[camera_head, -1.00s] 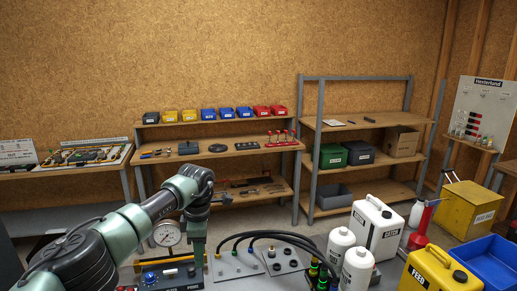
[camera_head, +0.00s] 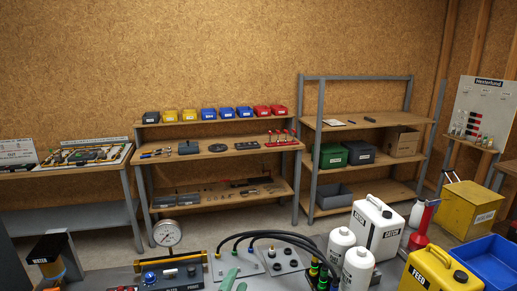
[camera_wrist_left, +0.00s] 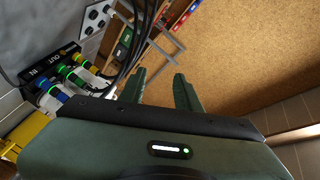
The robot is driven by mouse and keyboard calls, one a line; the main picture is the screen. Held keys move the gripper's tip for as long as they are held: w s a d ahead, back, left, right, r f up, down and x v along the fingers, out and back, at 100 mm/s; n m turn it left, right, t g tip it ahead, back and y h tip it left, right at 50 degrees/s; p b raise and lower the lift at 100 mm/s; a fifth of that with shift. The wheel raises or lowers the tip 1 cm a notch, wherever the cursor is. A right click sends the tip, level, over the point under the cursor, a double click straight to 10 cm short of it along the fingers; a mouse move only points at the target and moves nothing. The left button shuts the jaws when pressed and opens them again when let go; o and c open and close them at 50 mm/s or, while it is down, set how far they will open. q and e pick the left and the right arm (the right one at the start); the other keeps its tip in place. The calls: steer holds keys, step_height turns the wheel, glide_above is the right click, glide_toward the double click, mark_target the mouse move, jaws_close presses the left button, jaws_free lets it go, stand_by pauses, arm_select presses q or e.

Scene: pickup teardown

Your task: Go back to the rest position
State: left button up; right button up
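My left gripper (camera_head: 234,281) shows only as green fingertips at the bottom edge of the head view, in front of the grey plate with black hoses. In the left wrist view the two green fingers of the left gripper (camera_wrist_left: 160,82) stand apart with nothing between them. The rest of the left arm is out of the head view. My right gripper is in neither view.
White bottles (camera_head: 357,268), a white can (camera_head: 375,228), a yellow can (camera_head: 432,272) and a blue bin (camera_head: 492,262) stand right. Black hoses (camera_head: 270,235) arch behind.

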arm_select(q)
steer(key=s+a+f+n+g+y, duration=0.3)
steer(key=s+a+f+n+g, duration=0.4)
steer(key=s+a+f, duration=0.5)
steer(key=s+a+f+n+g, duration=0.1)
steer(key=s+n+g, duration=0.2)
steer(key=s, duration=0.7)
steer(key=s+a+f+n+g, duration=0.2)
steer(key=s+g, duration=0.1)
steer(key=s, duration=0.7)
step_height(320, 180, down, 41)
steer(key=s+g+b, duration=0.1)
steer(key=s+b, duration=0.1)
steer(key=b, duration=1.1)
steer(key=s+a+f+b, duration=0.1)
steer(key=s+f+b, duration=0.3)
steer(key=s+f, duration=0.4)
steer(key=s+a+f+g+b, duration=0.1)
steer(key=s+f+b, duration=0.4)
steer(key=f, duration=1)
steer(key=s, duration=0.3)
steer(key=shift+s+a+f, duration=0.2)
steer(key=shift+s+a, duration=0.05)
steer(key=shift+a, duration=0.15)
